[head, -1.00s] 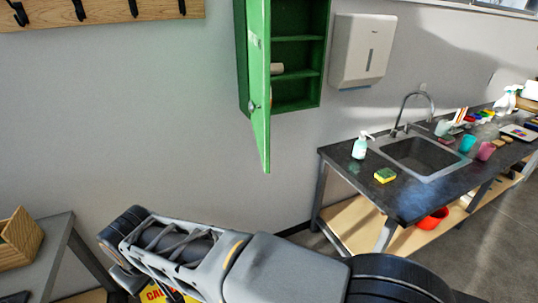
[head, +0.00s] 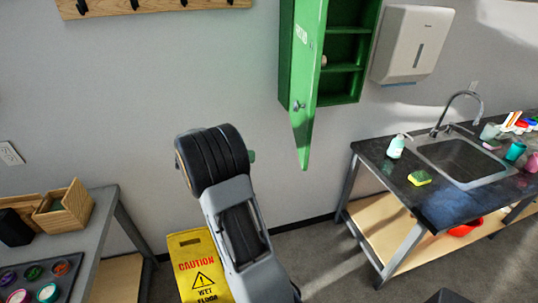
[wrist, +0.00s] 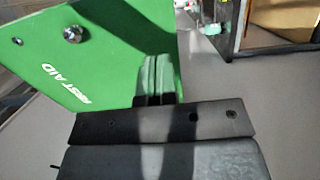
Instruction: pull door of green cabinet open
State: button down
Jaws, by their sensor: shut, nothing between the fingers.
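The green cabinet (head: 345,98) hangs on the wall, with its inside and shelves showing. Its door (head: 307,62) stands open, swung out from the cabinet, with a small knob (head: 297,106) low on its outer face. In the wrist view the door (wrist: 110,70) fills the upper left, with its knob (wrist: 73,34) and "FIRST AID" lettering. My gripper (wrist: 157,75) is shut and empty, its fingertips overlapping the door's edge in that view; I cannot tell if they touch. In the head view my gripper is mostly hidden behind my wrist, left of and below the door.
A sink counter (head: 435,200) with a soap bottle (head: 396,146) stands at the right. A white dispenser (head: 412,45) hangs beside the cabinet. A yellow caution sign (head: 190,262) stands below my arm. A table (head: 90,225) with wooden boxes is at the left.

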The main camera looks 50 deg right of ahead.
aim_at(300, 156)
jog(key=p+x, duration=0.4)
jog(key=x, duration=0.9)
